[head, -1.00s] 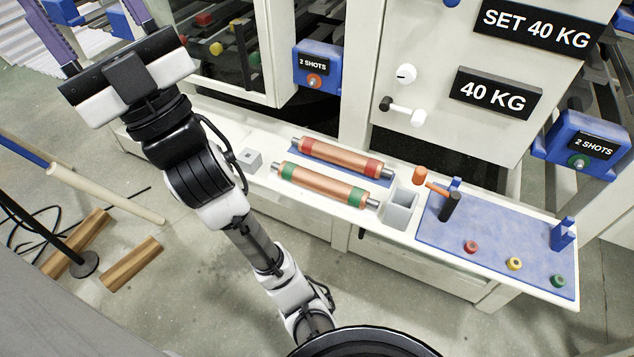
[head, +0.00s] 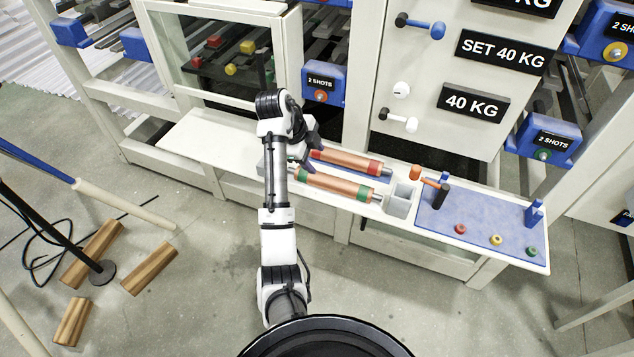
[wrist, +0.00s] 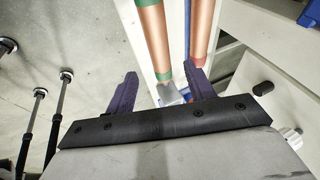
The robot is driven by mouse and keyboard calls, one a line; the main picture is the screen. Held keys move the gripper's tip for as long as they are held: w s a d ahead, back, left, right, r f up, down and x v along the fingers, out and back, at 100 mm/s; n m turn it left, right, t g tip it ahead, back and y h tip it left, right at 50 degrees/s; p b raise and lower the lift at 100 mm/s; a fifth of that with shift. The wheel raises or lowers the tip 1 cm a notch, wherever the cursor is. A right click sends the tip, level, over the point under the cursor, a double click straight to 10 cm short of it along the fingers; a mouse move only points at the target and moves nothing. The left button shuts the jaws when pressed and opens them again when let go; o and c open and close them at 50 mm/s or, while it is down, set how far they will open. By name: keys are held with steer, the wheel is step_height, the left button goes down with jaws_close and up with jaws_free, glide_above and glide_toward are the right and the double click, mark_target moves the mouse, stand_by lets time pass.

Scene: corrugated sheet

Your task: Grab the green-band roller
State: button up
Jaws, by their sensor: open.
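The green-band roller (head: 335,186) is a copper-coloured cylinder with green end bands, lying on the white bench. In the wrist view, the roller (wrist: 155,38) extends upward, with a green band near my gripper. My gripper (wrist: 162,70) is open and empty, with purple fingers on either side of the roller's near end in the picture; I cannot tell the height gap.
A pale grey block (wrist: 170,94) shows between the fingers. A grey open holder (head: 401,201) stands right of the rollers. A blue mat (head: 480,220) carries several coloured knobs. The machine frame (head: 362,90) rises behind the bench. Wooden blocks (head: 151,268) lie on the floor at left.

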steer(key=b, duration=0.2)
glide_above(332, 180)
steer(key=s+a, duration=0.2)
step_height(332, 180, down, 7)
steer(key=shift+w+a+p+x, duration=0.15)
steer(key=shift+p+x, duration=0.5)
steer(key=shift+x, duration=1)
steer(key=shift+w+a+p+x, duration=0.15)
steer(key=shift+p+x, duration=0.5)
steer(key=shift+x, duration=1)
steer(key=shift+d, duration=0.1)
jaws_close()
steer(key=shift+r, duration=0.15)
